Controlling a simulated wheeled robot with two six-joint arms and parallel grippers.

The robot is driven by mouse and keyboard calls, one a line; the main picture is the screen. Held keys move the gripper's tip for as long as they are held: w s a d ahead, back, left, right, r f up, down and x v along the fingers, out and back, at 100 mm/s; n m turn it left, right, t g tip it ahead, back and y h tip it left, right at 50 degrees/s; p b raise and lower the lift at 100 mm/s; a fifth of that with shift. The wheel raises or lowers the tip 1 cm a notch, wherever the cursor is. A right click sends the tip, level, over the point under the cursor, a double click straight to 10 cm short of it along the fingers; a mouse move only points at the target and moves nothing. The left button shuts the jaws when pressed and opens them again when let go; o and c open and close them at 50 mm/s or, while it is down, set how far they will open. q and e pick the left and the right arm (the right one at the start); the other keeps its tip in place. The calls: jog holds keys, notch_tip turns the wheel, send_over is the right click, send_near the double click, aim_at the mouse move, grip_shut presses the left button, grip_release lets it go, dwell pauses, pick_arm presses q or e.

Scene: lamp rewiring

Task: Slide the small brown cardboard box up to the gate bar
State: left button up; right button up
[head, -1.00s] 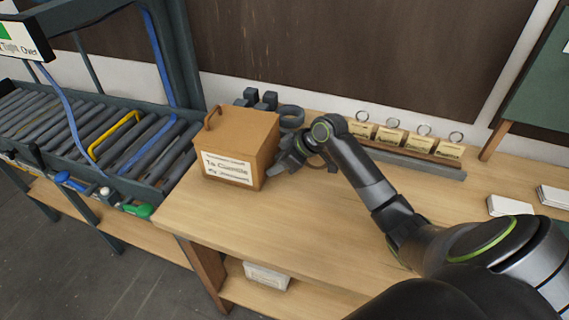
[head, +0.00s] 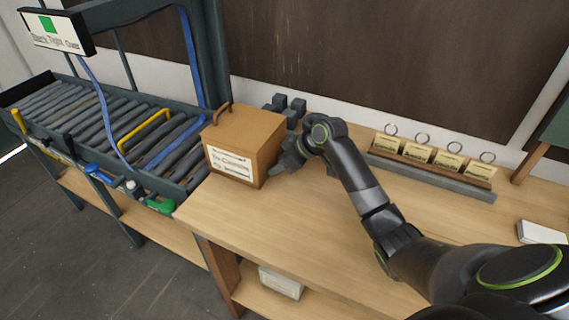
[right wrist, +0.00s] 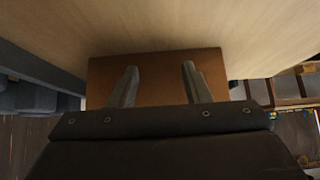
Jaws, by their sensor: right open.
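The small brown cardboard box (head: 262,130), with a white label on its front and a handle on top, stands at the left end of the wooden table, next to the roller conveyor. My right gripper (head: 280,170) is low at the box's right side. In the right wrist view the open fingers (right wrist: 160,68) point at the brown box face (right wrist: 215,68), with nothing between them; whether they touch it is unclear. A yellow bar (head: 145,127) stands over the rollers, left of the box and apart from it; it may be the gate bar. My left gripper is not in view.
The roller conveyor (head: 70,108) has a dark frame and a hanging sign (head: 57,32). Dark blocks (head: 285,105) stand behind the box. A rack of tagged rings (head: 430,172) is at the back right. The table front (head: 265,220) is clear.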

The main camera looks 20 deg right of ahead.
jog(key=shift+w+a+b, duration=0.3)
jog(key=shift+w+a, duration=0.75)
jog(key=shift+w, duration=0.2)
jog(key=shift+w+a+b, duration=0.3)
jog(key=shift+w+a, duration=0.75)
jog(key=shift+w, duration=0.2)
jog(key=shift+w+a+b, duration=0.45)
jog(key=shift+w+a, duration=0.65)
jog(key=shift+a, duration=0.15)
jog(key=shift+w+a+b, duration=0.4)
jog(key=shift+w+a, duration=0.65)
jog(key=shift+a, duration=0.2)
